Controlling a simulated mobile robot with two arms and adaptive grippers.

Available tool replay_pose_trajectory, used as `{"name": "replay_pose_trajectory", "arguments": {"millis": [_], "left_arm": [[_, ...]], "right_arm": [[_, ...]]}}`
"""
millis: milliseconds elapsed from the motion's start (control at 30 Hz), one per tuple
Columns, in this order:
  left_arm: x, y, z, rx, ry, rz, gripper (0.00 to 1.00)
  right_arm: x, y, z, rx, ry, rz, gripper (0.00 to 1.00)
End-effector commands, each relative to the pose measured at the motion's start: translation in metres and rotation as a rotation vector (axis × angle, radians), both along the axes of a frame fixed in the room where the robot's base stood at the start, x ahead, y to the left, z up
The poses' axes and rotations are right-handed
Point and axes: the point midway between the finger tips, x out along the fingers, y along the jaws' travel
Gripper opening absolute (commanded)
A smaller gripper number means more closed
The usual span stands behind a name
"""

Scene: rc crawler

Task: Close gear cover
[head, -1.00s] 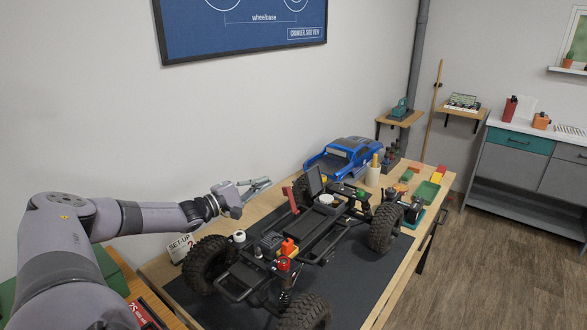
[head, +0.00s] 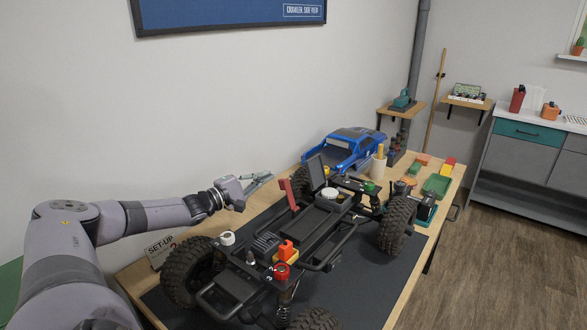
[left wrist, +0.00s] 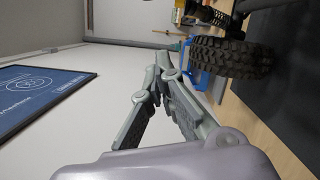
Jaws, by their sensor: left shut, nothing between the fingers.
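The crawler chassis (head: 318,225) stands on its wheels on the bench. A dark flat panel (head: 316,172), which looks like the gear cover, stands raised on its far part beside a white round part (head: 329,193). A red lever (head: 289,194) sticks up just left of the panel. My left gripper (head: 262,181) is shut and empty, in the air left of the red lever and apart from the chassis. In the left wrist view its fingers (left wrist: 160,80) come together, with a chassis tyre (left wrist: 232,57) to the right. My right gripper is not in view.
A blue truck body (head: 344,150) stands behind the chassis. A yellow-topped holder (head: 379,165), a green tray (head: 437,185) and small parts lie at the far right. A set-up card (head: 162,250) stands near my left forearm. The wall is close behind the bench.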

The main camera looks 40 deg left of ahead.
Motion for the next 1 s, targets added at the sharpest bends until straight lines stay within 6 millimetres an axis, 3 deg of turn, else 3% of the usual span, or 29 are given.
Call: {"name": "replay_pose_trajectory", "arguments": {"millis": [567,800,1000], "left_arm": [[0.078,-0.009,0.008,-0.001,-0.004,0.000,0.00],[0.080,-0.036,0.017,-0.002,0.000,-0.002,0.00],[0.081,-0.045,0.019,0.000,0.001,0.000,0.00]], "right_arm": [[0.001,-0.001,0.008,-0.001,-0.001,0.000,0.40],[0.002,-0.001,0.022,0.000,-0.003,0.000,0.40],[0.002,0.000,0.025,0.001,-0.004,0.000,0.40]]}}
